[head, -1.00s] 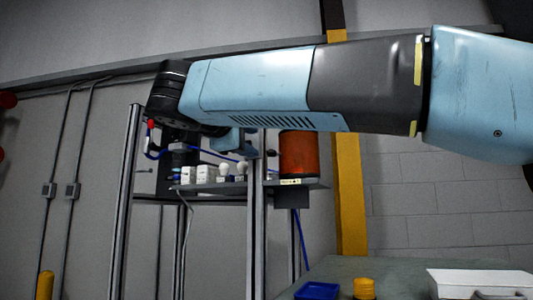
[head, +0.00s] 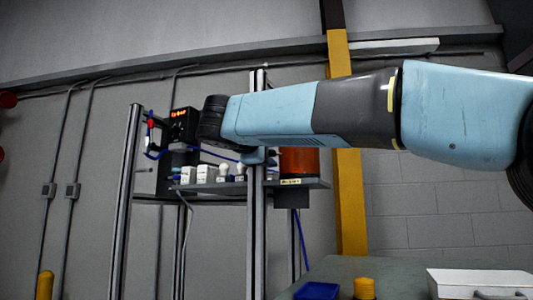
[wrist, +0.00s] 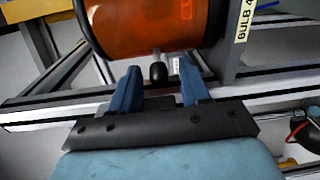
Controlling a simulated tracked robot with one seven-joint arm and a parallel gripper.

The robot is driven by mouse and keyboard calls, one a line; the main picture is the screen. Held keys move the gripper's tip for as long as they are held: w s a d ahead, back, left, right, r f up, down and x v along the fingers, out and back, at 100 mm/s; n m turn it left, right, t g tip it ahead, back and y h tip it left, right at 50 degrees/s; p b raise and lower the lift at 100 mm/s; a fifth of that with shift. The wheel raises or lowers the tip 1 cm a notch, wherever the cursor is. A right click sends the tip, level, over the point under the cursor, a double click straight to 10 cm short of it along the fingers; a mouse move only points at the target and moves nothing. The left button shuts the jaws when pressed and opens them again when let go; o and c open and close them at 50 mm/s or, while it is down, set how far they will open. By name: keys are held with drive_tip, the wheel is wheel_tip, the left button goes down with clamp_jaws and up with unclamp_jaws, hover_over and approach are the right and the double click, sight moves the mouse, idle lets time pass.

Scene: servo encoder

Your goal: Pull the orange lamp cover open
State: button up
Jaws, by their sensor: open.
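The orange lamp cover (head: 299,162) is a translucent cylinder with a dark rim, standing on the grey shelf (head: 312,185) of the metal frame; my arm hides its top in the head view. In the wrist view the orange cover (wrist: 150,28) fills the top middle, with a small black knob (wrist: 158,72) at its lower edge. My gripper (wrist: 158,78) has its two blue fingers apart, one on each side of the knob. I cannot tell whether either finger touches it. A label reading "BULB 4" (wrist: 243,20) is right of the cover.
White boxes (head: 206,174) and bulbs (head: 224,172) stand on the shelf left of the cover. A dark unit with a red display (head: 180,120) is further left. An upright post (head: 257,230) stands close to the cover. A table with a white tray (head: 480,282) is below right.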

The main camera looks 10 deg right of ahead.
drive_tip(key=shift+c, duration=0.2)
clamp_jaws()
drive_tip(key=shift+a+f, duration=0.1)
